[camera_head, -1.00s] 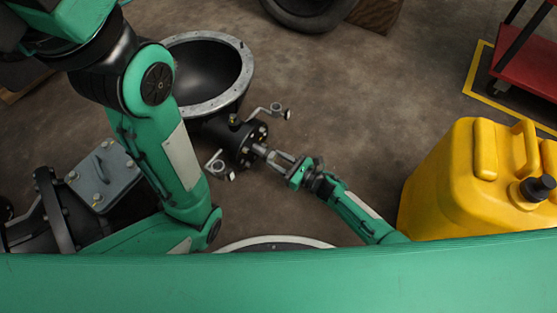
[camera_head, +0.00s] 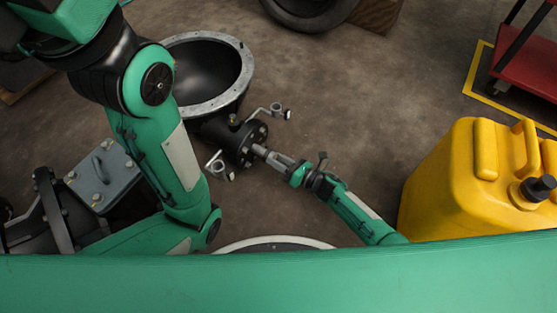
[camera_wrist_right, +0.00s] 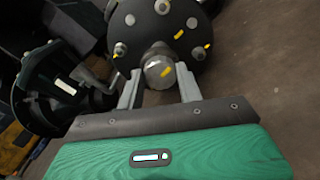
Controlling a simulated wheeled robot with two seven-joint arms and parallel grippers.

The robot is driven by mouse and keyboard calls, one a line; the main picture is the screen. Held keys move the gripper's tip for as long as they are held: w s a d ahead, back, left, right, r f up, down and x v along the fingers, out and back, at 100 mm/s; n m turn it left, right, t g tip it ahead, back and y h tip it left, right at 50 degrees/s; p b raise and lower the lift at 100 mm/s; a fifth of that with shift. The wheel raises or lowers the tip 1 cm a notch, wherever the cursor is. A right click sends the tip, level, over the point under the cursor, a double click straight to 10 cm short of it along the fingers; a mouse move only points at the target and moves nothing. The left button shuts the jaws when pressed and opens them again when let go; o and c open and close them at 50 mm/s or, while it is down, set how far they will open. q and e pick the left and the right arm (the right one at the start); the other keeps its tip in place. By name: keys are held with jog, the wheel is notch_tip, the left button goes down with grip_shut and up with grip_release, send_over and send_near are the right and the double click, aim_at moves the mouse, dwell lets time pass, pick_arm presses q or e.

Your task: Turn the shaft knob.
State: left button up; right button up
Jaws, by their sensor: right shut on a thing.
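The shaft knob (camera_head: 259,151) is a short grey metal cylinder on the end flange of a black housing (camera_head: 236,138). My right gripper (camera_head: 271,156) is at the knob, its fingers lying along the shaft line.
A wide black bowl-shaped housing (camera_head: 208,72) with a grey rim joins the shaft housing. Small cranked levers (camera_head: 268,112) stick out on both sides of the flange. A yellow canister (camera_head: 465,180) stands at the right. A red cart (camera_head: 525,65) is at the upper right. The floor between is clear.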

jog(key=shift+m, duration=0.5)
jog(key=o, duration=1)
